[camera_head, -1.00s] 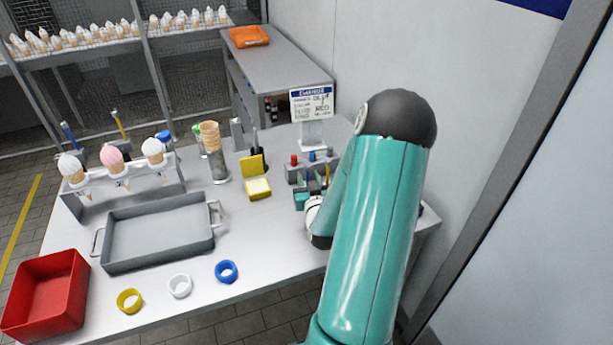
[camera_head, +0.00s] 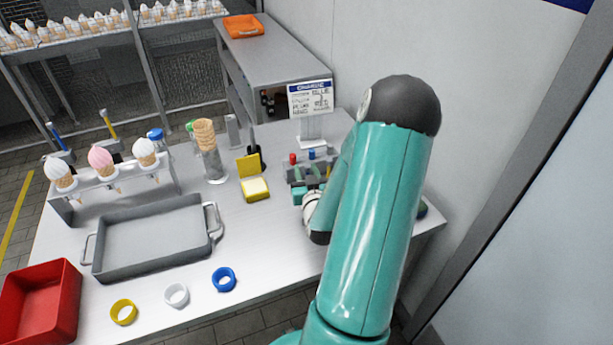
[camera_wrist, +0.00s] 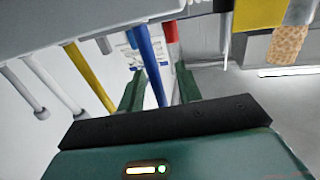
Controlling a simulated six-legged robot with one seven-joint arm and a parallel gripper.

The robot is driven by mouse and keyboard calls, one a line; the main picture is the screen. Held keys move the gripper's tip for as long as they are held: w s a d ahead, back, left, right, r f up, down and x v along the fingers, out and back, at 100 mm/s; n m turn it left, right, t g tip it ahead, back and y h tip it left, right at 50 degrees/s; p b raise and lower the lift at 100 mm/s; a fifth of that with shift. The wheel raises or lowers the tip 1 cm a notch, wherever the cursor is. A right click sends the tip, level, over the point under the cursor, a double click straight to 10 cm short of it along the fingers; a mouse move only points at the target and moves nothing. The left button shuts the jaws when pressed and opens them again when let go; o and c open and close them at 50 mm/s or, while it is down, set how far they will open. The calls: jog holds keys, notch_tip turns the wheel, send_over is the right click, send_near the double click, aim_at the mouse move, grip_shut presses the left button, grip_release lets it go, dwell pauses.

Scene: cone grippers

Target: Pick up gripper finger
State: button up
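A grey rack (camera_head: 297,174) with small coloured pegs stands at the right of the table, partly hidden by my arm. A red peg (camera_head: 293,158) and a blue peg (camera_head: 312,154) show on it. In the wrist view, my gripper (camera_wrist: 160,82) is open, with its two green fingers apart. A blue rod (camera_wrist: 150,62) runs between them without visible grip. A red rod (camera_wrist: 172,35) is beside the right finger, and a yellow rod (camera_wrist: 90,76) is left of the left finger. I cannot tell which piece is the gripper finger. In the head view, my gripper is mostly hidden beside the rack.
A sign (camera_head: 310,98) stands behind the rack. A yellow box (camera_head: 255,190), a cone stack (camera_head: 205,134), a grey tray (camera_head: 95,265), a red bin (camera_head: 68,300) and three rings, including a blue one (camera_head: 224,279), are to the left. A wall closes the right side.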

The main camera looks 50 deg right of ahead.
jog(key=shift+s+a+r, duration=0.15)
jog(key=shift+a, duration=0.1)
jog(key=shift+d, duration=0.15)
jog(key=c, duration=0.3)
grip_shut()
jog(key=shift+r, duration=0.15)
